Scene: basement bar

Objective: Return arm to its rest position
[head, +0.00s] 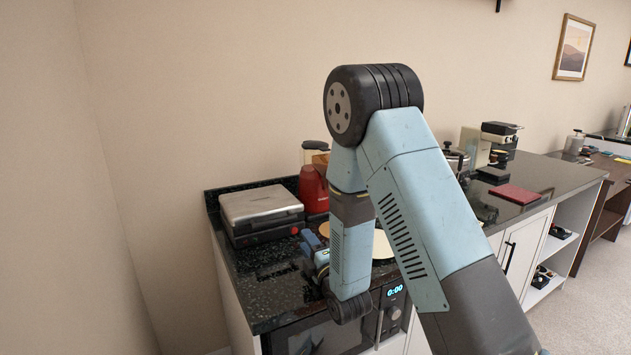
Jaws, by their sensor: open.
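My arm rises from the lower right, bends at a large black joint high in the picture, and its light-blue forearm hangs down over the counter (262,302). My gripper (308,246) is at the low end of the arm, just above the counter beside the grey appliance. It is small and partly hidden by my own wrist. It is open, and I see nothing held in it.
A grey, lidded appliance (262,205) sits at the counter's left end. A red appliance (314,190) stands behind my forearm. A round pale plate (383,243) is partly hidden by my arm. A coffee machine (492,145) and dark red book (514,194) are farther right.

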